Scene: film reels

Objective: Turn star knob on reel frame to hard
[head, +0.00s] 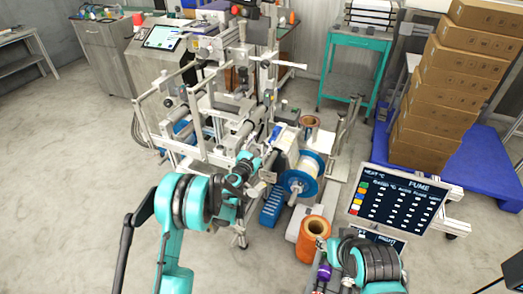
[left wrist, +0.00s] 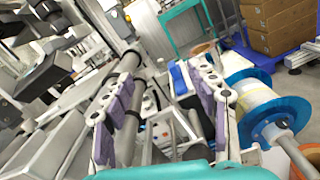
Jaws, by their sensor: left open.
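The reel frame (head: 190,110) is a pale metal frame with rollers and rods at the centre left of the head view. My left gripper (head: 258,165) is at the frame's front right side, beside the blue-flanged reel. In the left wrist view its two purple-padded fingers (left wrist: 160,112) are spread apart with nothing held between them. I cannot pick out the star knob clearly. My right gripper (head: 322,268) is low in the head view, with a purple pad showing; its opening is unclear.
A white reel with blue flanges (head: 298,182) stands close right of my left gripper; it also shows in the wrist view (left wrist: 262,105). An orange roll (head: 314,230) stands below it. A screen (head: 400,200) and stacked cartons (head: 455,85) are on the right. The left floor is clear.

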